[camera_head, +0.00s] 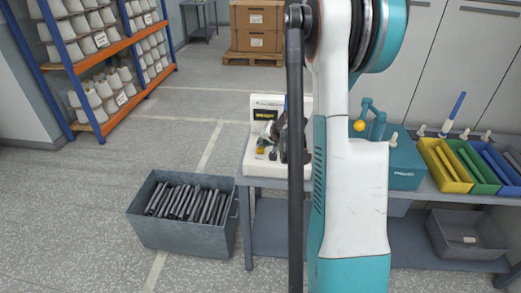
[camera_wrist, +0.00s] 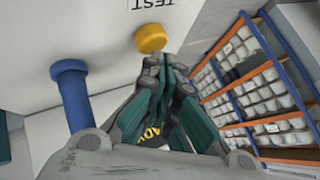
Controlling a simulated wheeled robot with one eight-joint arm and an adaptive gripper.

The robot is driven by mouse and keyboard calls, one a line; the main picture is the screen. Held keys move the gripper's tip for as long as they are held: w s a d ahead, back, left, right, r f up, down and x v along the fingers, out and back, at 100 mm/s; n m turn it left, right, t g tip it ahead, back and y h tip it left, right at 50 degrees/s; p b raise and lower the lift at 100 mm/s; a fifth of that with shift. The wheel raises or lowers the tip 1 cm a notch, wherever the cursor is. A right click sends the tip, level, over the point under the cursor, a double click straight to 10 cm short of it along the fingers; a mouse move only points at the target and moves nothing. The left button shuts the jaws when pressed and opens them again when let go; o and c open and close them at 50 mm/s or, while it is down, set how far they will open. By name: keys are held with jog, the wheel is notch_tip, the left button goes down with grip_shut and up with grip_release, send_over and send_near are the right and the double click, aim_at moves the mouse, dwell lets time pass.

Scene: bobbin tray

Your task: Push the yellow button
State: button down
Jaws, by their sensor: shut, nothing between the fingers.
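The yellow button (camera_wrist: 150,38) is a round knob on the pale face of the tester, beside the printed word TEST in the wrist view. In the head view, the white tester (camera_head: 250,163) stands at the left end of the bench, and the button (camera_head: 260,150) shows small on it. My gripper (camera_wrist: 172,62) is shut and empty. Its fingertips are close to the button, just right of and below it in the wrist view. I cannot tell whether they touch. In the head view my gripper (camera_head: 284,135) is over the tester, partly hidden by my arm.
A blue peg (camera_wrist: 70,95) stands left of the fingers in the wrist view. Right of my arm are a teal machine (camera_head: 404,165) with a yellow-knobbed lever and coloured bins (camera_head: 447,184). A grey crate (camera_head: 185,235) of dark rods sits on the floor.

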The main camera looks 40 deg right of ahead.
jog(key=shift+f+b, duration=0.5)
jog(key=shift+f, duration=0.05)
dwell(0.4)
jog(key=shift+r, duration=0.15)
dwell(0.3)
jog(key=shift+r+p, duration=0.6)
jog(key=shift+r, duration=0.2)
jog(key=shift+r, duration=0.1)
jog(key=shift+r+p, duration=1.6)
jog(key=shift+r, duration=0.85)
